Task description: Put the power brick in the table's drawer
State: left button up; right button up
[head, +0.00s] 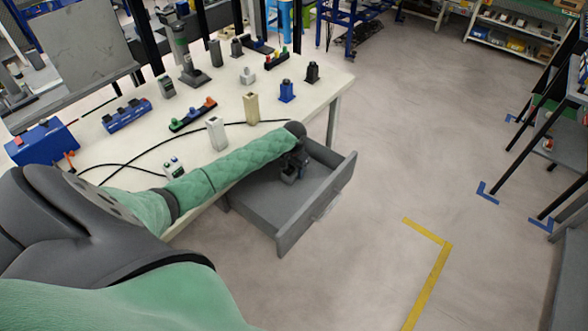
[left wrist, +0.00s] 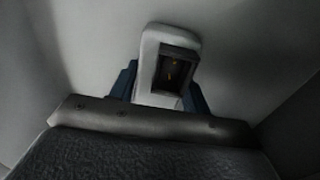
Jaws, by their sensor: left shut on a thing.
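The table's drawer (head: 318,206) is grey and pulled open at the table's right front side. My left gripper (head: 292,172) is inside the drawer's open space, over its far part. In the left wrist view it is shut on the power brick (left wrist: 151,62), a pale block with a dark socket and small yellow contacts in its end. The dark blue fingers (left wrist: 160,85) show on both sides of the brick. The brick is hardly visible in the head view, and I cannot tell whether it touches the drawer floor. My right gripper is in neither view.
The white table (head: 310,108) carries a white block (head: 216,134), a beige block (head: 251,108), a blue block (head: 287,91), a black block (head: 312,72), and several other devices and cables. The drawer floor (head: 262,203) looks bare in front of the gripper. Open floor lies to the right.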

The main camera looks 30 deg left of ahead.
pick_arm(q)
jog(key=shift+f, duration=0.1)
jog(key=o, duration=1.1)
jog(key=shift+r, duration=0.55)
notch_tip(320, 180, up, 11)
jog(key=shift+r+b, duration=0.1)
jog(key=shift+b, duration=1.1)
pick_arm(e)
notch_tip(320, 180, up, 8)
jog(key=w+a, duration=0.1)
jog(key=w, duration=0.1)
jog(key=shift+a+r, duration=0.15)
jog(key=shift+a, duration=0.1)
